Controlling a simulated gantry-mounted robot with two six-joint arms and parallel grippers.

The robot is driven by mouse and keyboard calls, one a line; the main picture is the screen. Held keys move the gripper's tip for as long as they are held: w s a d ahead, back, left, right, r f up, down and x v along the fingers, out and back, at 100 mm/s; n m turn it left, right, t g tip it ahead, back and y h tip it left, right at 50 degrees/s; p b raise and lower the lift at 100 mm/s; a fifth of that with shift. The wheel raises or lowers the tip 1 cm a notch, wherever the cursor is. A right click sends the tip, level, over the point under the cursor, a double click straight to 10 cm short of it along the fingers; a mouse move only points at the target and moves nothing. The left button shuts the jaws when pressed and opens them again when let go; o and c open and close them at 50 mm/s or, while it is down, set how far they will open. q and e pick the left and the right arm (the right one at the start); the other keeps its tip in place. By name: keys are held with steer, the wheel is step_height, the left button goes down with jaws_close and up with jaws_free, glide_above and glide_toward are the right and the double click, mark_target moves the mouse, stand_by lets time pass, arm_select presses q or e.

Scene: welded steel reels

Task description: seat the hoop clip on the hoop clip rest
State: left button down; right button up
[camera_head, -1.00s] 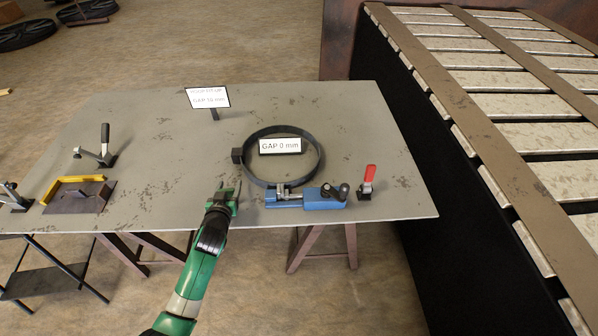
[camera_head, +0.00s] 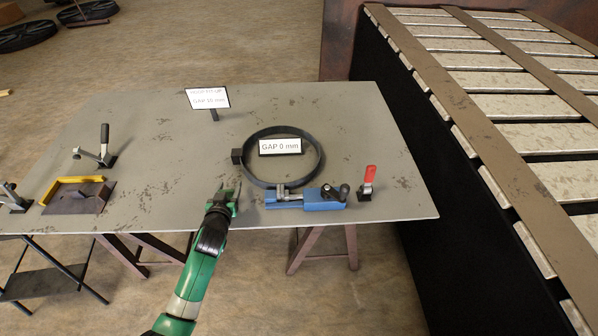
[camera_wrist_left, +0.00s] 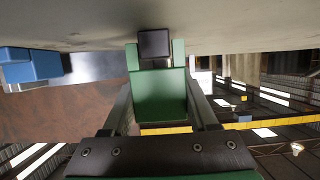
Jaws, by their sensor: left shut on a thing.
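My left gripper (camera_head: 229,194) is over the front part of the grey table, left of and in front of the black hoop (camera_head: 321,160). In the left wrist view its green jaws (camera_wrist_left: 155,58) are shut on a small dark square block, which I take for the hoop clip (camera_wrist_left: 154,43). The clip is hard to make out in the head view. Another dark block (camera_head: 237,156) sits at the hoop's left side, apart from the gripper. I cannot tell whether it is the hoop clip rest. My right gripper is not in view.
A blue clamp tool (camera_head: 318,199) lies at the hoop's front edge, with a red-handled clamp (camera_head: 367,181) to its right. Signs stand inside the hoop (camera_head: 280,146) and behind it (camera_head: 207,98). A yellow-edged fixture (camera_head: 78,196) is at left. The table's middle left is clear.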

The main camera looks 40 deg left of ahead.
arm_select(q)
steer(key=shift+f+b, duration=0.45)
stand_by(0.5)
steer(key=shift+c, duration=0.5)
jaws_free()
steer(key=shift+o, duration=0.5)
